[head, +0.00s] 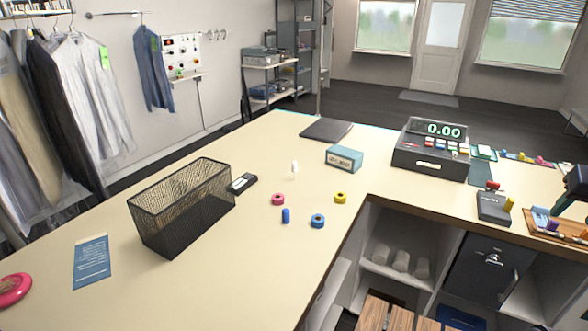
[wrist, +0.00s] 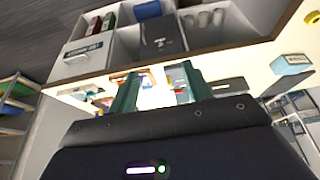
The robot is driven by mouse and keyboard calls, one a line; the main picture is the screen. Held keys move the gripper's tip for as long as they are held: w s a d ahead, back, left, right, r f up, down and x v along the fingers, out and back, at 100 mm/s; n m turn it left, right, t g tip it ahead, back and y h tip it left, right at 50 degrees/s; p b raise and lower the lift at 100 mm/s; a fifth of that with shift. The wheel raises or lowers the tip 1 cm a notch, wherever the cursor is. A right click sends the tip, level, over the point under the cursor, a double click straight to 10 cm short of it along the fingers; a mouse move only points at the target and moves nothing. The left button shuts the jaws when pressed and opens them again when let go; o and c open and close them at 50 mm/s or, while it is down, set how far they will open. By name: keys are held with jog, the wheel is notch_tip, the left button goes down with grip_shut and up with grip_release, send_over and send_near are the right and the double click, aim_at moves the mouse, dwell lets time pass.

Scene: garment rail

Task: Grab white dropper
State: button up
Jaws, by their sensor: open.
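A small white upright object (head: 294,166), which looks like the white dropper, stands on the cream counter (head: 262,215) in the head view. It is behind the pink tape roll and right of the black stapler-like item. It is too small to make out in detail, and I cannot find it in the wrist view. My gripper (wrist: 160,76) shows in the wrist view with its two green fingers apart and nothing between them. It is away from the dropper, facing the counter's shelf side.
Near the dropper are a pink roll (head: 278,199), a yellow roll (head: 341,198), a blue roll (head: 318,221), a blue cylinder (head: 286,216) and a teal box (head: 344,158). A black mesh basket (head: 165,222) stands left; a cash register (head: 431,150) stands right.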

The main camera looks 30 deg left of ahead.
jog(key=w+a+r+n+y, duration=0.1)
jog(key=w+a+r+n, duration=0.15)
jog(key=w+a, duration=0.8)
jog(key=w+a+r+n+y, duration=0.1)
jog(key=w+a+r+n, duration=0.15)
jog(key=w+a, duration=0.8)
jog(key=w+a+f, duration=0.1)
jog(key=w+a, duration=0.2)
jog(key=a, duration=0.3)
jog(key=w+a+f+n+g, duration=0.1)
jog(key=w+a, duration=0.1)
jog(key=a, duration=0.5)
jog(key=w+a+f, duration=0.1)
jog(key=w+a, duration=0.2)
jog(key=a, duration=0.3)
jog(key=n+y, duration=0.1)
jog(key=n, duration=0.3)
send_near(294, 162)
jog(key=shift+g, duration=0.3)
jog(key=shift+w+x, duration=0.2)
jog(key=shift+x, duration=2.5)
jog(key=shift+w+x, duration=0.2)
jog(key=shift+x, duration=2.55)
jog(key=shift+a+r, duration=0.1)
jog(key=shift+r, duration=0.05)
jog(key=c, duration=1)
jog(key=shift+c, duration=0.2)
